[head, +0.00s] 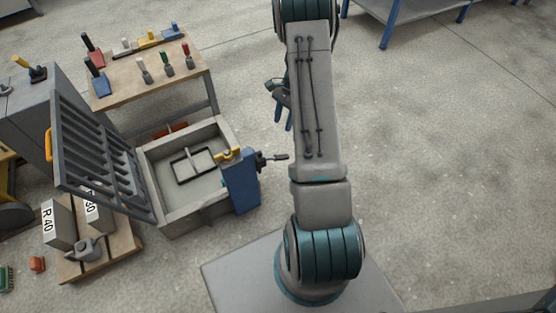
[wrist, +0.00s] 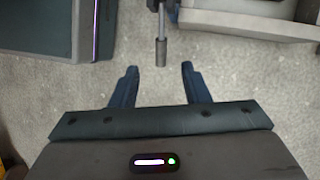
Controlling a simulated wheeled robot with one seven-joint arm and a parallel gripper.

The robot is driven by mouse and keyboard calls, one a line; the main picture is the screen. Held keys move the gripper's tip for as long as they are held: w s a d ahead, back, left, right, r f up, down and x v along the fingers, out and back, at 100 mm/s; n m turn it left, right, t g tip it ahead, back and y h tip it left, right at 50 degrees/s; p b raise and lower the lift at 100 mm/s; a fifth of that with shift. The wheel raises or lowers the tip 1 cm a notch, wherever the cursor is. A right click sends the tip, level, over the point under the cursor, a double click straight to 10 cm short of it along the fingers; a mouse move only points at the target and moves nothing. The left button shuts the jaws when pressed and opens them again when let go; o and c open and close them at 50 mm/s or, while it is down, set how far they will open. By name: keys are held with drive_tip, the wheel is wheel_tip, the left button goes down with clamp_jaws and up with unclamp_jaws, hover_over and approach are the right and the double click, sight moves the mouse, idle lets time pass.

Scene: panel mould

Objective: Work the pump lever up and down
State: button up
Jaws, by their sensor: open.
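The pump is a blue box (head: 241,186) at the right edge of the open mould in the head view. Its lever (head: 272,157) sticks out to the right, with a dark grip at the end. In the wrist view the lever's grip (wrist: 161,52) hangs at top centre, beyond the fingertips and in line with the gap between them. My gripper (wrist: 160,72) is open, one dark blue finger on each side of an empty gap. In the head view my gripper (head: 283,115) is above the lever in the picture, partly hidden by my arm.
The mould box (head: 186,218) has its barred grey lid (head: 95,150) tilted open on the left. A wooden table (head: 130,90) with several coloured-handled tools stands behind. A pallet (head: 110,245) with blocks marked R is front left.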

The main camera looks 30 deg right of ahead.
drive_tip(key=m, duration=0.1)
approach(278, 157)
drive_tip(key=b+x, duration=0.1)
drive_tip(key=x, duration=0.2)
drive_tip(key=b+x, duration=0.2)
drive_tip(key=x, duration=0.2)
drive_tip(key=b+x, duration=0.1)
drive_tip(key=x, duration=0.3)
drive_tip(key=shift+w+d+f+b, duration=0.2)
drive_tip(key=shift+w+d+b, duration=0.1)
drive_tip(key=shift+w, duration=0.1)
clamp_jaws()
